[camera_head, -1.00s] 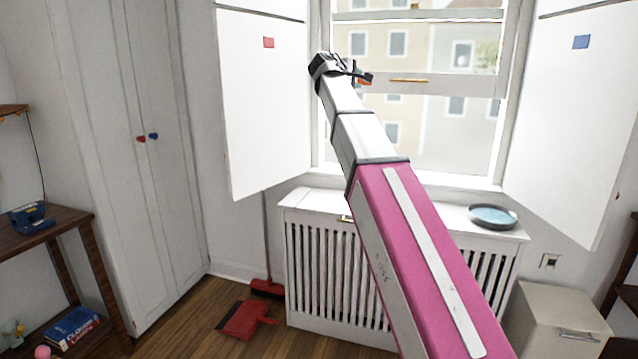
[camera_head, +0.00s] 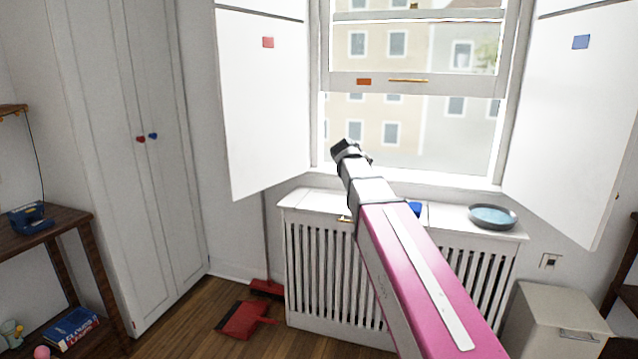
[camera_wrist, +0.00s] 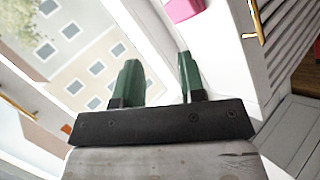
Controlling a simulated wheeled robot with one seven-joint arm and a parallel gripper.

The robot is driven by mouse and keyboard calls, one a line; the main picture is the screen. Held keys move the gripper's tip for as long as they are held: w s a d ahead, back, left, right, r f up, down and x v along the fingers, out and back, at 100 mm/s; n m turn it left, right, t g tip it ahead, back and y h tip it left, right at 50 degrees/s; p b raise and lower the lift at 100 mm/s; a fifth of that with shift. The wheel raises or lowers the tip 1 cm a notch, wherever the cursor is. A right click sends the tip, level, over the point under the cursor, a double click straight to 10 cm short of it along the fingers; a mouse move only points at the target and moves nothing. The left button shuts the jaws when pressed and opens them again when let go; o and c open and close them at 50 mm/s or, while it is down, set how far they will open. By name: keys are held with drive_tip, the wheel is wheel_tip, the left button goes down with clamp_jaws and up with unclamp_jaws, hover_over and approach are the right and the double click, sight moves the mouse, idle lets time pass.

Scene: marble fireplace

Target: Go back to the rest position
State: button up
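My arm reaches from the lower right toward the window (camera_head: 410,130), with its pink link nearest the camera. My gripper (camera_wrist: 158,78) shows in the wrist view with its two green fingers apart and nothing between them. In the head view, the black end of my arm is in front of the lower window opening, above the white radiator cover (camera_head: 300,203); the fingers cannot be made out there.
Open white shutters flank the window, left (camera_head: 265,110) and right (camera_head: 570,120). A round blue dish (camera_head: 493,216) and a partly hidden blue object (camera_head: 414,208) are on the radiator cover. A red dustpan (camera_head: 243,319) lies on the floor. A beige cabinet (camera_head: 555,310) stands at right.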

drive_tip(key=s+d+f+m+g+y, duration=0.15)
drive_tip(key=s+f, duration=0.45)
drive_tip(key=f, duration=0.6)
drive_tip(key=s+d+f+m+g+y, duration=0.1)
drive_tip(key=s+f+m+g+y, duration=0.15)
drive_tip(key=s+f, duration=0.6)
drive_tip(key=s+f+m+g+y, duration=0.1)
drive_tip(key=s+f+m, duration=0.1)
drive_tip(key=s+f, duration=0.4)
drive_tip(key=s+f+m+g+y, duration=0.1)
drive_tip(key=s+f+g, duration=0.1)
drive_tip(key=s+f, duration=0.4)
wheel_tip(320, 180, down, 5)
drive_tip(key=shift+s+f+m+g, duration=0.15)
drive_tip(key=shift+s+m+g, duration=0.15)
drive_tip(key=shift+s+m, duration=0.1)
